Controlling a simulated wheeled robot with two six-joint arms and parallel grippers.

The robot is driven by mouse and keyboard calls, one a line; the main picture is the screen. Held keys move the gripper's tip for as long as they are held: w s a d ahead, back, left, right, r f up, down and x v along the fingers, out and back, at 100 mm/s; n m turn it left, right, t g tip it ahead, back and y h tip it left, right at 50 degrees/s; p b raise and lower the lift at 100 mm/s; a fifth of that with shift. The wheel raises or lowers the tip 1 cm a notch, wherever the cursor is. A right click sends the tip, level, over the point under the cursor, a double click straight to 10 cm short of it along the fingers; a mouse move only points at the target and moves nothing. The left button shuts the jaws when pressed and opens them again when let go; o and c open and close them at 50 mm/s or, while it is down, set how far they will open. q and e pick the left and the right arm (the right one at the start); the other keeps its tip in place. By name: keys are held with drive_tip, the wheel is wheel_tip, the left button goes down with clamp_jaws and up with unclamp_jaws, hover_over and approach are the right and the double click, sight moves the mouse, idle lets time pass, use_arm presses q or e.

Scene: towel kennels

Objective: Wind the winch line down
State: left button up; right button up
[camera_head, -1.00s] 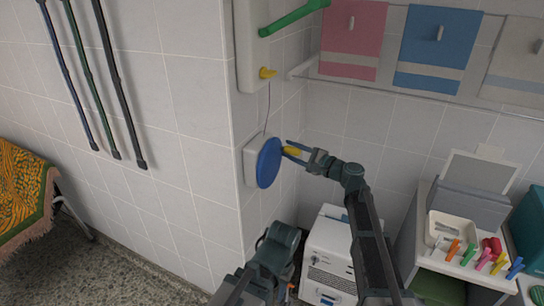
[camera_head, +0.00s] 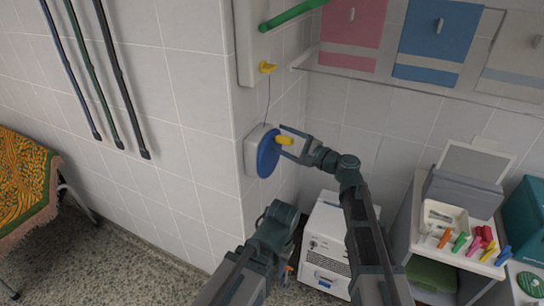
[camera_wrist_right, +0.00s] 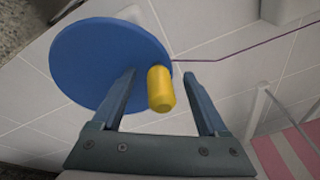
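The winch is a white housing (camera_head: 251,157) on the tiled wall corner with a round blue disc (camera_head: 267,158). A yellow handle (camera_head: 285,141) sticks out from the disc. A thin line (camera_head: 268,98) runs up from the winch. My right gripper (camera_head: 279,141) is at the handle. In the right wrist view, the open fingers (camera_wrist_right: 160,76) stand on either side of the yellow handle (camera_wrist_right: 160,88), with gaps visible on both sides. The blue disc (camera_wrist_right: 95,62) lies beyond them.
A white wall panel (camera_head: 245,45) with a green bar (camera_head: 292,15) and yellow piece (camera_head: 267,67) is above the winch. Towels (camera_head: 436,40) hang on a rail at upper right. A white cabinet (camera_head: 327,240) stands below; a shelf with coloured pegs (camera_head: 460,242) is at right.

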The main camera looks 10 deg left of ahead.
drive_tip(key=s+d, duration=0.2)
drive_tip(key=d, duration=0.6)
drive_tip(key=shift+s+d, duration=0.3)
drive_tip(key=shift+s, duration=0.1)
